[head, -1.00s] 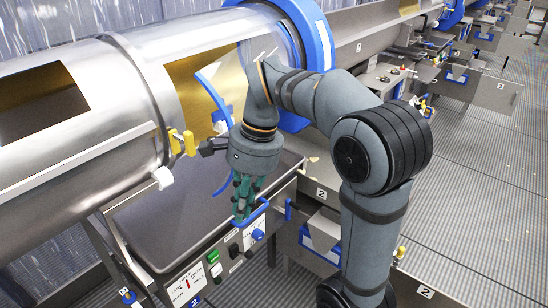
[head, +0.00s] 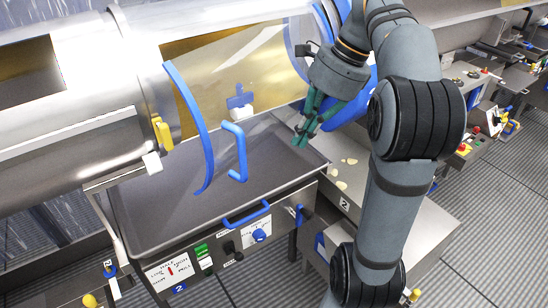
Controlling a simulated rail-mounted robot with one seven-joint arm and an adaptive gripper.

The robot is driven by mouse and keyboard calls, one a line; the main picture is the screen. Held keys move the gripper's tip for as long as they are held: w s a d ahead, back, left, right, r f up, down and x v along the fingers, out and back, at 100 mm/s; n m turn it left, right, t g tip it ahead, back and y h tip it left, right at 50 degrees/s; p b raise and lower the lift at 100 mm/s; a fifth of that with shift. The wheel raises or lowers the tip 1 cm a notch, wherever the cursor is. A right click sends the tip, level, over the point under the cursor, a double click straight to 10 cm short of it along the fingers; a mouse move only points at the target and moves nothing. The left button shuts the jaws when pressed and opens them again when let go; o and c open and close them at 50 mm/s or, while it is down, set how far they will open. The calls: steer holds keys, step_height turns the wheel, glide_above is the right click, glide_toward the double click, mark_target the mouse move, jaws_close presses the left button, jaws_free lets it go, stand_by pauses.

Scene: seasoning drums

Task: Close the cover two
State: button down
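Cover two looks like the clear panel with a curved blue edge (head: 193,125) and a blue handle (head: 237,152). It stands out from the drum opening, with the gold drum inside (head: 185,45) showing above and through it. My gripper (head: 304,138) has green fingers and hangs to the right of the blue handle, apart from it, pointing down. Nothing shows in its fingers. They overlap in this view, so their opening is unclear.
A grey tray (head: 165,205) lies below the drum, above a control box (head: 215,250) with a blue front handle (head: 246,214). A yellow clamp (head: 162,133) sits left of the opening. Beige pieces (head: 341,185) lie on the metal ledge at right.

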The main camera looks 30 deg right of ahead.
steer(key=w+a+f+b, duration=0.1)
steer(key=w+a+f, duration=0.3)
steer(key=a+f, duration=0.3)
steer(key=shift+x, duration=1)
steer(key=shift+w, duration=0.1)
steer(key=shift+w+d, duration=0.1)
